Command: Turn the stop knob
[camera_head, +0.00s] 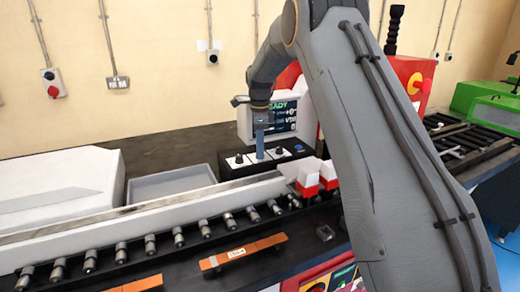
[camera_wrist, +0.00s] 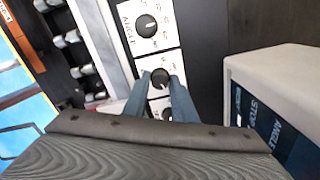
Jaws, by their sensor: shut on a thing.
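A black control panel (camera_head: 232,168) with white label plates and several dark knobs stands behind the roller line in the head view. My gripper (camera_head: 260,157) points down onto it, with its fingers at one of the middle knobs. In the wrist view my gripper (camera_wrist: 160,79) has its two blue-grey fingers on either side of a round black knob (camera_wrist: 160,76), shut on it. This knob's label is covered or too small to read. The knob marked ANGLE (camera_wrist: 146,26) is above it in that view, and another dark knob (camera_wrist: 167,114) shows below, between the fingers.
A display (camera_head: 282,116) reading READY stands just behind the panel; its screen (camera_wrist: 262,125) is close beside my gripper in the wrist view. A grey tray (camera_head: 172,183) lies to the left.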

